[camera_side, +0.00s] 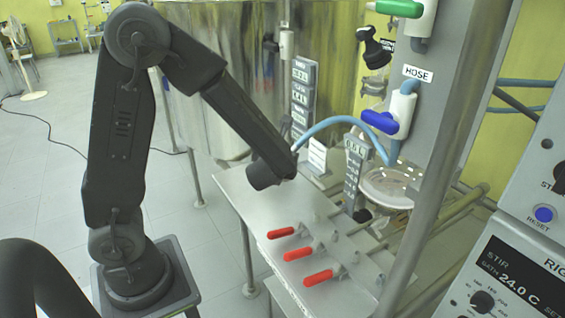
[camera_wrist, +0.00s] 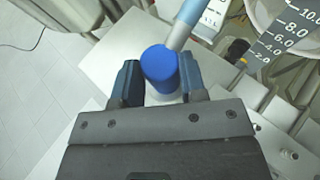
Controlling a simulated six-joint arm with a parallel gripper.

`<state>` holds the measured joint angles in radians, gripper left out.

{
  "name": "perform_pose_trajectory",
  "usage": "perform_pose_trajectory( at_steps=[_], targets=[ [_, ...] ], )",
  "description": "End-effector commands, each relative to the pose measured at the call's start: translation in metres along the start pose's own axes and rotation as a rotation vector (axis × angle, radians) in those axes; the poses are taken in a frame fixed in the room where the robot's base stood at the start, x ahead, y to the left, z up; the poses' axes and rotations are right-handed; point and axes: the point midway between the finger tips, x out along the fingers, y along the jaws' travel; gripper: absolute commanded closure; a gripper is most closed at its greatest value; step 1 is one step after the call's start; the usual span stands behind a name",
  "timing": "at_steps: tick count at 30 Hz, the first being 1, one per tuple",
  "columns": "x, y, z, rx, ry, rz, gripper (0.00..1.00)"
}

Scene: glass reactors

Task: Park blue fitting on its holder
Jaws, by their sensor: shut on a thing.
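The blue fitting (camera_wrist: 158,66) is a round blue piece between the two fingers of my gripper (camera_wrist: 160,75) in the wrist view, shut on it. A light blue hose (camera_wrist: 186,20) leads away from it at the top. In the side view the dark end of my arm (camera_side: 268,172) is over the metal table's left part and hides the fitting. The hose (camera_side: 345,121) arcs from there to the right, down towards the white valve (camera_side: 401,112) with a blue handle, below a HOSE label (camera_side: 417,73). I cannot tell which part is the fitting's holder.
Several red-handled valves (camera_side: 297,254) stand along the front of the metal table (camera_side: 255,215). A grey post (camera_side: 455,110) and a round glass vessel (camera_side: 388,188) are to the right. Scale plates (camera_side: 303,90) stand behind. Open floor lies left.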

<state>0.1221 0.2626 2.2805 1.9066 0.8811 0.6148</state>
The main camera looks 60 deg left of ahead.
Motion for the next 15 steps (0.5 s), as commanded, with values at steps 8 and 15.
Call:
perform_pose_trajectory(
  at_steps=[8, 15],
  targets=[
    [-0.005, 0.000, 0.014, -0.003, -0.004, -0.001, 0.94],
    [-0.009, 0.000, 0.024, -0.002, -0.003, 0.000, 0.94]
  ],
)
